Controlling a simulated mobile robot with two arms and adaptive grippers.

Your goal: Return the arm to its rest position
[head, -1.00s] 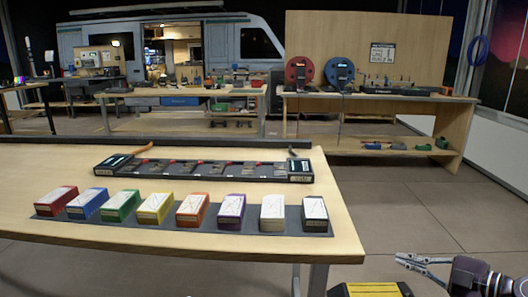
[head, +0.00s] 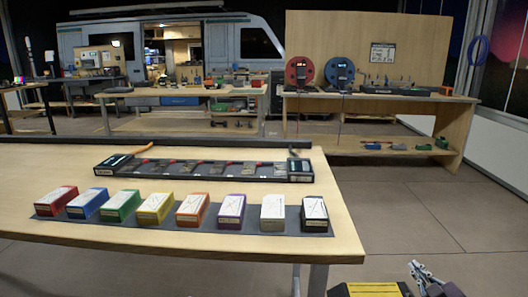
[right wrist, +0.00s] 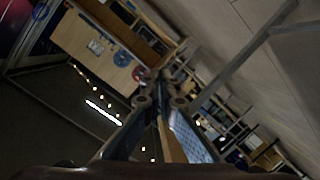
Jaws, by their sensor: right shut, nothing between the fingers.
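My right gripper (head: 416,267) is at the lower right of the head view, beyond the right end of the near table (head: 343,240). It is shut and empty, and its fingers point up and to the left. In the right wrist view the closed fingers (right wrist: 160,90) stand in the middle, with a tilted view of the room behind them. It touches nothing that I can see. Most of the right arm is out of the head view. My left gripper is not in view.
The near table carries a dark mat with several coloured boxes (head: 154,207) and a long black tray (head: 112,166). A yellow and black object (head: 367,290) is at the bottom edge. A workbench (head: 380,98) with reels stands behind. The floor (head: 420,215) at right is clear.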

